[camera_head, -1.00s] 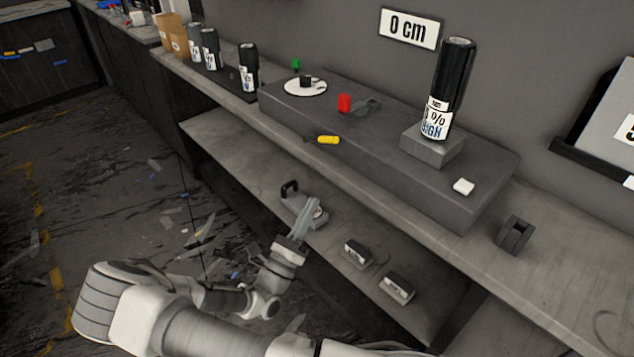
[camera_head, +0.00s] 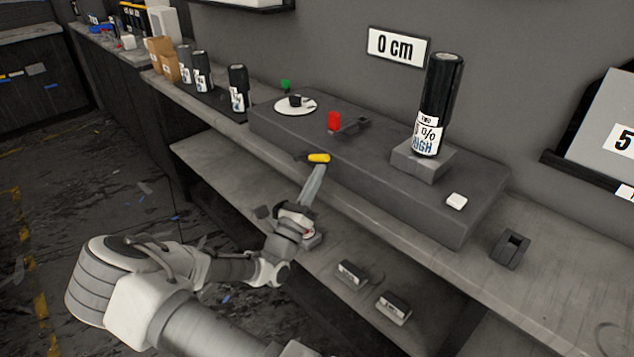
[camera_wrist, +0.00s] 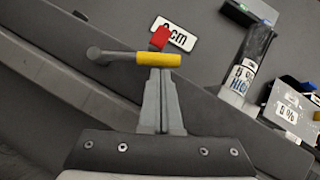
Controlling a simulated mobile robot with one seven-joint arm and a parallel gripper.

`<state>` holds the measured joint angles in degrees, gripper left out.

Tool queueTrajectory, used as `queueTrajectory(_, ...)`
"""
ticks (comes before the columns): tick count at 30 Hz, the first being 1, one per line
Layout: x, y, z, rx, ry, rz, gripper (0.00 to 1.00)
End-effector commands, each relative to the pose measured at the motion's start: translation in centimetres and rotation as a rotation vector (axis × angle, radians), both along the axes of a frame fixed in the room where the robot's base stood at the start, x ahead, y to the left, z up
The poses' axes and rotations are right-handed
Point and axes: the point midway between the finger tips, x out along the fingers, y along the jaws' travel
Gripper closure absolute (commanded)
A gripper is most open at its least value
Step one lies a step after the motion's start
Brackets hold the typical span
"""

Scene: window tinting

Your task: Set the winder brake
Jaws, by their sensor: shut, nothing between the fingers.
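A yellow grip (camera_head: 318,158) on a dark arm sticks out at the front edge of the dark winder housing (camera_head: 385,185). In the wrist view the yellow grip (camera_wrist: 158,59) lies across the picture just past my fingertips, with a grey rod and round knob at its left. A red block (camera_head: 334,122) stands on the housing beside a dark lever-like part (camera_head: 354,127); the red block also shows in the wrist view (camera_wrist: 159,38). I cannot tell which is the brake. My gripper (camera_head: 320,169) is shut and empty, its tips close to the yellow grip; contact is unclear.
A black film roll (camera_head: 441,90) stands on a grey block on the housing. A dark tape dispenser (camera_head: 510,249) sits right.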

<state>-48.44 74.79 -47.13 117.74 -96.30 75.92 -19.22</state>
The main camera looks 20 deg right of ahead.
Motion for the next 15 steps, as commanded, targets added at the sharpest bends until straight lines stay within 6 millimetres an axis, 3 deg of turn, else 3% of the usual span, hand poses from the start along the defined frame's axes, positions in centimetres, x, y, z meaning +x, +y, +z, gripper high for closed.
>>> queueTrajectory(15, 0.02, 0.02, 0.67, -0.018, 0.042, 0.0, 1.0)
